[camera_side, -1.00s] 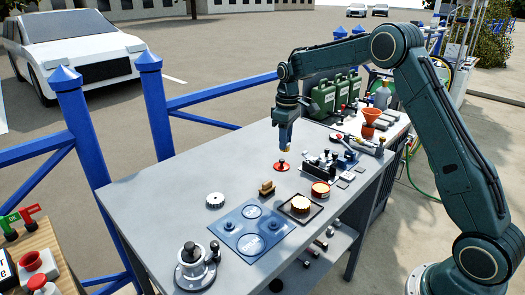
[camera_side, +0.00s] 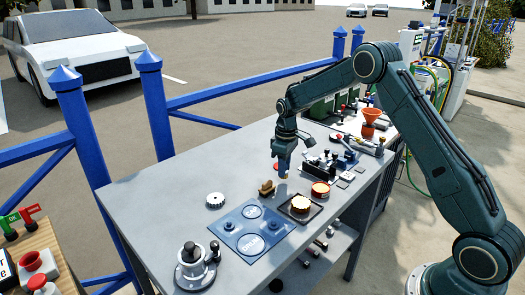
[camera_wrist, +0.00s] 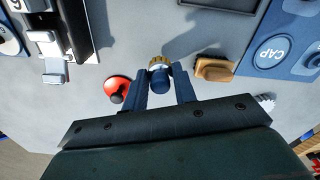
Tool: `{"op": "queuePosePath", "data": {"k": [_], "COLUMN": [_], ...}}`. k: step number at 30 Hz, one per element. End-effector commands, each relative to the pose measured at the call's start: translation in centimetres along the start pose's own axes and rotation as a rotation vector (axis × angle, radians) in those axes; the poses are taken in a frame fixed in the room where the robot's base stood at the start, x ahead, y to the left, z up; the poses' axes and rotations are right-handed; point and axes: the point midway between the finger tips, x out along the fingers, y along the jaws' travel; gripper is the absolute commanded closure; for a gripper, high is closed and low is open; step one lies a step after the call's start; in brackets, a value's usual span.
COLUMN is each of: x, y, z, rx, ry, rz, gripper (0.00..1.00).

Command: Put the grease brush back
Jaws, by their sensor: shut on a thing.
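My gripper (camera_side: 283,168) points down over the middle of the workbench.
A red disc with a dark knob (camera_wrist: 117,88) is beside the left finger. A blue panel with round recesses (camera_side: 238,236) lies nearer the front.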

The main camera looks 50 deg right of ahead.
Motion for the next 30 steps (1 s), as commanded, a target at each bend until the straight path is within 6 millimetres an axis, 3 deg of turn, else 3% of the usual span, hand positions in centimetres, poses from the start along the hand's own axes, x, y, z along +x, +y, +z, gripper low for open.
{"op": "queuePosePath", "data": {"k": [6,20,21,23,30], "x": [2.0,2.5,2.4,2.4,2.4], "y": [0.0,0.0,0.0,0.0,0.0], "z": [0.0,0.0,0.0,0.0,0.0], "rx": [0.0,0.0,0.0,0.0,0.0], "ry": [0.0,0.0,0.0,0.0,0.0], "rz": [0.0,0.0,0.0,0.0,0.0], "gripper": [0.94,0.94,0.65,0.53,0.51]}}
